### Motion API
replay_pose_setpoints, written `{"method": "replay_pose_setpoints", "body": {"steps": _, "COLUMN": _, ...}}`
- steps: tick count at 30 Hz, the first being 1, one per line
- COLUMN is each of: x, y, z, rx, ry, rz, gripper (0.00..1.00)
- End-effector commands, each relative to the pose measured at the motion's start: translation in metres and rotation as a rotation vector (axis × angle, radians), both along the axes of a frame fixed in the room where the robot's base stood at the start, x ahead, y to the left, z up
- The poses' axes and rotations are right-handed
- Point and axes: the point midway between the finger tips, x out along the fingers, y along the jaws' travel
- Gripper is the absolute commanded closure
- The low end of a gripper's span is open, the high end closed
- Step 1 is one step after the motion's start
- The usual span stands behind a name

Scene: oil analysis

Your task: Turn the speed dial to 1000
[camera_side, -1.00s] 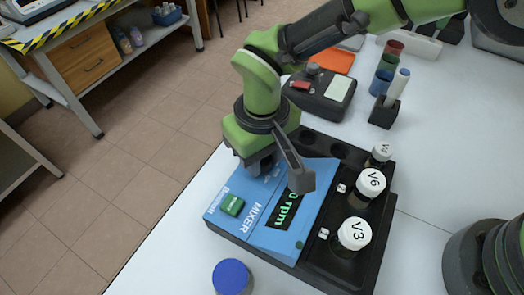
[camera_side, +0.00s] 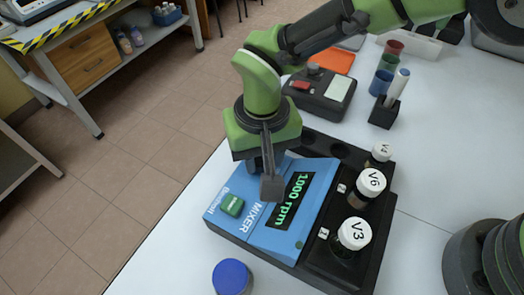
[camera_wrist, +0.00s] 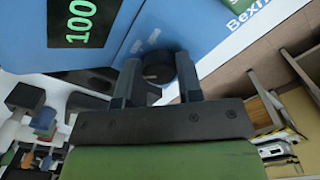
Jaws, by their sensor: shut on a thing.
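The blue mixer (camera_side: 273,238) stands at the table edge in the side view, and its display (camera_side: 290,200) reads 1000 rpm. In the wrist view the display (camera_wrist: 84,22) shows in part, with "100" visible. The dark round speed dial (camera_wrist: 158,68) sits on the blue panel between the two fingers of my gripper (camera_wrist: 160,78). My gripper is shut on the dial. In the side view my gripper (camera_side: 262,165) points down at the far end of the panel and hides the dial.
Vials V3 (camera_side: 353,236) and V6 (camera_side: 370,184), and another white-capped vial (camera_side: 381,153), stand in the black rack beside the panel. A green button (camera_side: 231,205) is on the mixer. A blue-capped jar (camera_side: 231,276) stands in front. A dark device (camera_side: 320,95) is behind.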

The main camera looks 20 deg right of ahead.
Motion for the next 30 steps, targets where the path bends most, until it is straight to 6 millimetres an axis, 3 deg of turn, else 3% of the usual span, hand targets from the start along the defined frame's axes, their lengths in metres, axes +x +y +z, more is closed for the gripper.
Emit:
{"method": "replay_pose_setpoints", "body": {"steps": 4, "x": 0.0, "y": 0.0, "z": 0.001, "rx": 0.0, "ry": 0.0, "rz": -0.001, "gripper": 0.9}}
{"method": "replay_pose_setpoints", "body": {"steps": 5, "x": 0.0, "y": 0.0, "z": 0.001, "rx": 0.0, "ry": 0.0, "rz": -0.001, "gripper": 0.6}}
{"method": "replay_pose_setpoints", "body": {"steps": 7, "x": 0.0, "y": 0.0, "z": 0.001, "rx": 0.0, "ry": 0.0, "rz": 0.0, "gripper": 0.44}}
{"method": "replay_pose_setpoints", "body": {"steps": 8, "x": 0.0, "y": 0.0, "z": 0.001, "rx": 0.0, "ry": 0.0, "rz": 0.0, "gripper": 0.41}}
{"method": "replay_pose_setpoints", "body": {"steps": 19, "x": 0.0, "y": 0.0, "z": 0.009, "rx": 0.002, "ry": -0.001, "rz": 0.0, "gripper": 0.41}}
{"method": "replay_pose_setpoints", "body": {"steps": 30, "x": 0.001, "y": 0.001, "z": 0.078, "rx": 0.005, "ry": -0.004, "rz": 0.0, "gripper": 0.41}}
